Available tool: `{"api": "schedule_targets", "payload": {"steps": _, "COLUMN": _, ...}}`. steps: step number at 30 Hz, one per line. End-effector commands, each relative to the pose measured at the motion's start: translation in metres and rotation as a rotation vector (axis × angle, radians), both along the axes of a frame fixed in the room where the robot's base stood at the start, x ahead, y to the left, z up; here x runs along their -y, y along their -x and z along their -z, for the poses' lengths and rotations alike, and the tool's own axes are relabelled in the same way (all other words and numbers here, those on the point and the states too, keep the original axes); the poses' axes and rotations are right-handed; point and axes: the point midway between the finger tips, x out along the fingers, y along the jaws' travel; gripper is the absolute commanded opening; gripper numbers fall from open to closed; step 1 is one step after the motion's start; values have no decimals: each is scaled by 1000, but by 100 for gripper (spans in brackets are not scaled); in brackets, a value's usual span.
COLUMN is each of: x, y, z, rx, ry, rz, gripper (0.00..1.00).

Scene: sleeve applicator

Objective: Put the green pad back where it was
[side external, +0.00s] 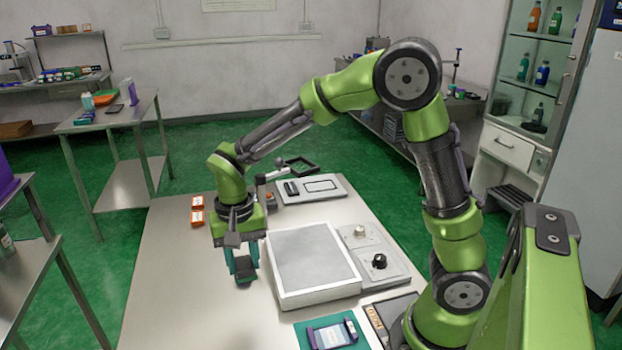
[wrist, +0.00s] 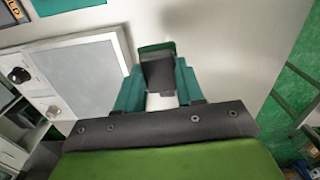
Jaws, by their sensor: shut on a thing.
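My gripper (side external: 243,266) points down over the table's left part, left of the white flat-topped device. It is shut on a small dark pad with a green edge, the green pad (wrist: 157,72). In the wrist view the pad sits between the two teal fingers of my gripper (wrist: 158,88). In the side view the pad (side external: 244,270) shows as a dark piece between the fingertips, low over the tabletop. I cannot tell whether it touches the table.
The white device (side external: 312,262) with a grey top stands close right of my gripper; its knob panel (side external: 372,258) is beyond. Orange boxes (side external: 197,210) lie behind-left. A teal mat (side external: 304,329) carries a small item in front. The table (side external: 180,300) is bare at front left.

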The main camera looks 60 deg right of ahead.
Motion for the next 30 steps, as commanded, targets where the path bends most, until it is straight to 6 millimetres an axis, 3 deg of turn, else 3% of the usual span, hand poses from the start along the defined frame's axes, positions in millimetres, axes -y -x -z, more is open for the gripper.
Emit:
{"api": "schedule_targets", "payload": {"steps": 3, "x": 1, "y": -3, "z": 5, "rx": 6, "ry": -2, "rz": 54, "gripper": 9}}
{"api": "schedule_targets", "payload": {"steps": 10, "x": 1, "y": -2, "z": 47, "rx": 3, "ry": -1, "rz": 65, "gripper": 9}}
{"api": "schedule_targets", "payload": {"steps": 21, "x": 1, "y": -2, "z": 91, "rx": 5, "ry": -2, "rz": 65, "gripper": 9}}
{"api": "schedule_targets", "payload": {"steps": 30, "x": 1, "y": -3, "z": 98, "rx": 9, "ry": -3, "rz": 65, "gripper": 9}}
